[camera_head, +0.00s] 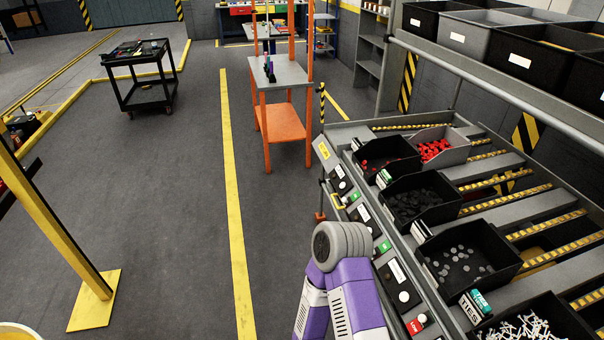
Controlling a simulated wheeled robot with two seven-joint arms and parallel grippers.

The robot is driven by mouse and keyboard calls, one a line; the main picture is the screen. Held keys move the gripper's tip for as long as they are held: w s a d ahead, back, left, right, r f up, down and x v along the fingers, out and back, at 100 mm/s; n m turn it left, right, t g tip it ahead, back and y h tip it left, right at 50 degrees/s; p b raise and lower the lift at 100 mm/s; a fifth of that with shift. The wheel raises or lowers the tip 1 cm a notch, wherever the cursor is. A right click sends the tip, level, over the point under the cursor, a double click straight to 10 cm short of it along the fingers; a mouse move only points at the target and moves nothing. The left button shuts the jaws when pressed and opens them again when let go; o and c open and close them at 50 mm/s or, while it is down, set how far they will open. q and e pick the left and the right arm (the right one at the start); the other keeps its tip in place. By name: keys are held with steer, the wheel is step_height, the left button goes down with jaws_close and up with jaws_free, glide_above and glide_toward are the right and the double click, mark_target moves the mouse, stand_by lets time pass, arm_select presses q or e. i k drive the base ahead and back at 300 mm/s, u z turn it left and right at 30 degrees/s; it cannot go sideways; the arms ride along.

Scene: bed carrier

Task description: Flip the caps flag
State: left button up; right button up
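Small flags stand at the front of the bins on the sloped rack at the right. One white and green flag (384,178) is by a black bin with dark pieces. Another flag (420,232) shows a mostly white and dark face by the bin with grey discs. A flag reading TIES (474,307) is by the nearest bin. I cannot read which flag is for caps. My purple and grey arm rises at the bottom, left of the rack; its gripper is not seen. Neither gripper is in view.
A black bin (482,236) holds grey discs; a grey bin (462,148) holds red pieces. Buttons and labels line the rack's front rail (383,243). An upper shelf of bins overhangs at right. An orange-framed stand (283,121) and black cart (143,94) stand further back. The floor between is clear.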

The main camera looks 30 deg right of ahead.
mark_target(346, 201)
steer(key=z, duration=0.25)
steer(key=i, duration=1.8)
steer(key=z, duration=1.9)
steer(key=i, duration=0.8)
steer(key=z, duration=0.7)
